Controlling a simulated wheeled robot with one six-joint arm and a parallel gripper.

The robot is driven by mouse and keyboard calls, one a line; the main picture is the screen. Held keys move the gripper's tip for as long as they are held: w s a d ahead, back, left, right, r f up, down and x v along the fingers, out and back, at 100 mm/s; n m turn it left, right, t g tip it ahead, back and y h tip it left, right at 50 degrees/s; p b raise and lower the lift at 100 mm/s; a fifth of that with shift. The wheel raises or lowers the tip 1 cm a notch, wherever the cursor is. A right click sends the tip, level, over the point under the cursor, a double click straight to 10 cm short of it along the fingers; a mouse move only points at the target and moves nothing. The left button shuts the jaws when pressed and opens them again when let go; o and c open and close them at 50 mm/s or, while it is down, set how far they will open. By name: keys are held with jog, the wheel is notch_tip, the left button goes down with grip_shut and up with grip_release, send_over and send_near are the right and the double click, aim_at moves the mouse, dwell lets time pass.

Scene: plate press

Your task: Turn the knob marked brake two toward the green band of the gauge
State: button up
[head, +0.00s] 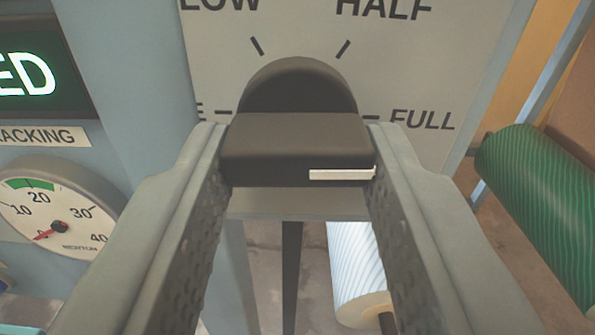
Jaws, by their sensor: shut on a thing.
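A black knob (296,140) sits on a pale dial panel (300,28) in the head view. The panel shows the words LOW, HALF and FULL, with a partly hidden word at the left. The white pointer line on the knob points right, toward FULL. My gripper (298,160) is shut on the knob, one finger on each side. No brake two marking shows. A round gauge (62,206) is at the left, with a green band at its top near 20. Its red needle points to the lower left, below 10, outside the green band.
A green roll (540,190) is at the right, and a white striped roll (355,262) is below the panel.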

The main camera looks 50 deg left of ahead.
jog(key=shift+f+m, duration=0.15)
jog(key=shift+m, duration=0.15)
jog(key=o, duration=1)
jog(key=shift+d, duration=0.1)
jog(key=v, duration=1.7)
jog(key=shift+s+d, duration=0.1)
jog(key=shift+s, duration=0.1)
